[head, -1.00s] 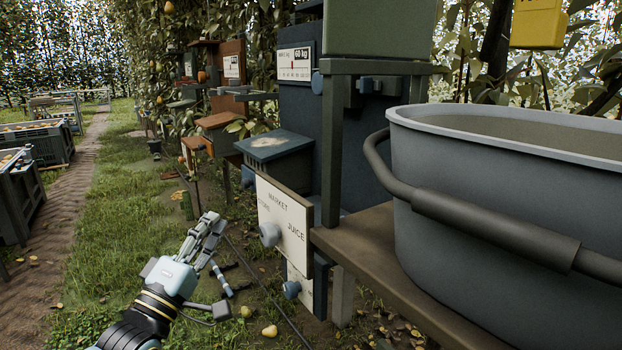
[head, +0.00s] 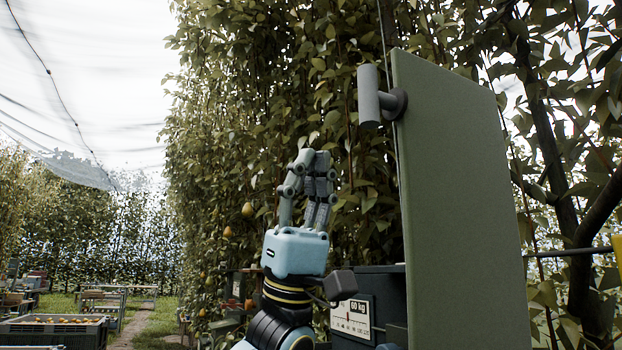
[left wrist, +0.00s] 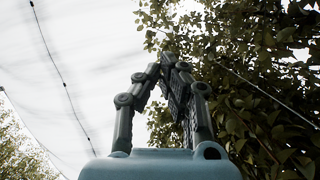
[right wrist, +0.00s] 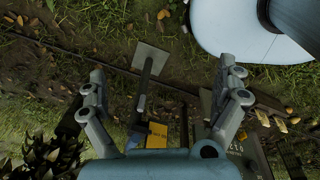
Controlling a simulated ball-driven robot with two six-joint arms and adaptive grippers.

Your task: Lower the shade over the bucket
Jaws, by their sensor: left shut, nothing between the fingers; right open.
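The shade (head: 460,200) is a flat green panel standing upright at the right of the head view. A grey cylindrical handle (head: 369,96) sticks out from its upper left edge. My left gripper (head: 318,160) points up, left of the shade and below the handle's height in the picture. It is shut and empty, apart from the handle in the picture. In the left wrist view its fingers (left wrist: 172,65) meet against sky and leaves. My right gripper (right wrist: 162,72) is open and empty above the ground. The bucket is not in view.
A dark scale with a 60 kg dial (head: 352,317) stands behind my left wrist. Leafy trees fill the back. A pear crate (head: 55,332) is at lower left. The right wrist view shows a square plate on a post (right wrist: 151,60) and a yellow label (right wrist: 157,134).

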